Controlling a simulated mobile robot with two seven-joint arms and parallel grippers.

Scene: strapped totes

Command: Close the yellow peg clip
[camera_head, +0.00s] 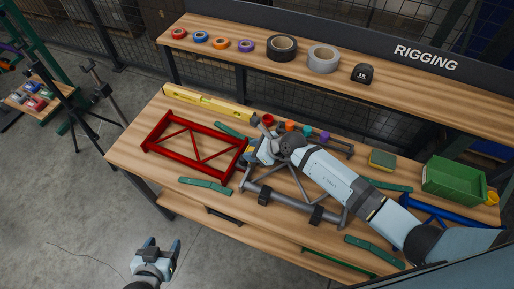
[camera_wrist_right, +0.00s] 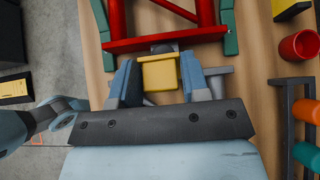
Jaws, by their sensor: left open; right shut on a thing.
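The yellow peg clip (camera_wrist_right: 160,73) shows in the right wrist view as a yellow block between the two blue fingers of my right gripper (camera_wrist_right: 157,85). The fingers are shut on it. It lies against or just beside the end bar of the red frame (camera_wrist_right: 165,40), with a small grey part behind it. In the head view my right gripper (camera_head: 252,155) is at the right end of the red frame (camera_head: 190,148) and mostly covers the clip. My left gripper (camera_head: 158,258) is open and empty, off the table's front edge. I cannot tell whether the clip is closed.
A grey frame with black clamps (camera_head: 264,194) lies beside the red frame, under my right arm. A yellow level (camera_head: 208,104), colored cups (camera_head: 290,126), green bars (camera_head: 205,186) and a green bin (camera_head: 453,181) are on the wooden table. Tape rolls (camera_head: 323,59) stand on the shelf behind.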

